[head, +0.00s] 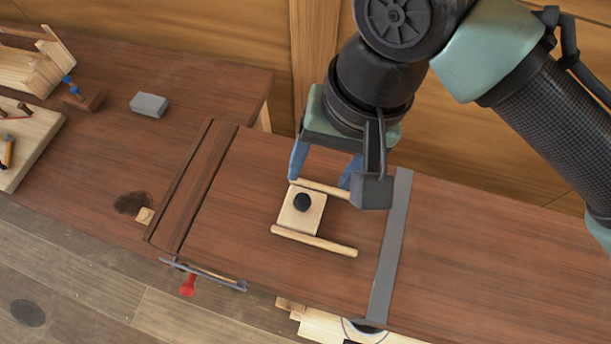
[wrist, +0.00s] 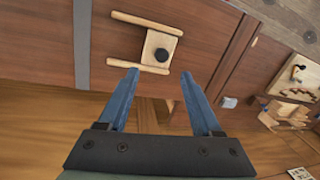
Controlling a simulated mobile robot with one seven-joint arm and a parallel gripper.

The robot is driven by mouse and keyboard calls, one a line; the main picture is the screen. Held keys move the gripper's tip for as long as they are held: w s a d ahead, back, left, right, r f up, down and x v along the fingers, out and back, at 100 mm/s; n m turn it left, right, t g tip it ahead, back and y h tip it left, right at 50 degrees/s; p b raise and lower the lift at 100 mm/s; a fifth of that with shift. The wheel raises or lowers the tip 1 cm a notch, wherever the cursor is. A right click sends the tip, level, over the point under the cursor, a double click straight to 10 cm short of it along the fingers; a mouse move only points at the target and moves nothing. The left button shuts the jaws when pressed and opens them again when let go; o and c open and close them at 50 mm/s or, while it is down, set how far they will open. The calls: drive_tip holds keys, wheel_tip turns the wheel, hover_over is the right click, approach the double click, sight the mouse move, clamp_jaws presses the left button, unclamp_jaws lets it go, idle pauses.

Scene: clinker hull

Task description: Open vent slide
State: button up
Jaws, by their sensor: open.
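The vent slide is a pale square wooden plate (head: 300,219) with a round black knob (head: 302,202), set between two pale wooden rails (head: 314,241) on the reddish-brown panel. In the wrist view the plate (wrist: 159,46) and the knob (wrist: 161,55) show ahead of the fingertips. My gripper (head: 325,170) has blue fingers spread apart with nothing between them. In the head view it is at the far rail, beyond the knob. In the wrist view my gripper (wrist: 158,73) shows both fingers whole, and the knob lies between their lines, apart from them.
A grey strip (head: 391,245) crosses the panel right of the slide, and a dark raised batten (head: 193,186) crosses it at left. A clamp with a red handle (head: 188,285) sits at the front edge. A grey block (head: 149,104) lies at the back left. The panel between batten and slide is clear.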

sight(304, 199)
drive_tip(key=f, duration=0.3)
drive_tip(key=a+f+p, duration=0.1)
drive_tip(key=f, duration=0.3)
drive_tip(key=a+f, duration=0.1)
drive_tip(key=f, duration=0.2)
drive_tip(key=shift+w+a+f+p, duration=0.15)
drive_tip(key=shift+w+p, duration=0.1)
drive_tip(key=shift+p, duration=0.1)
clamp_jaws()
idle(0.8)
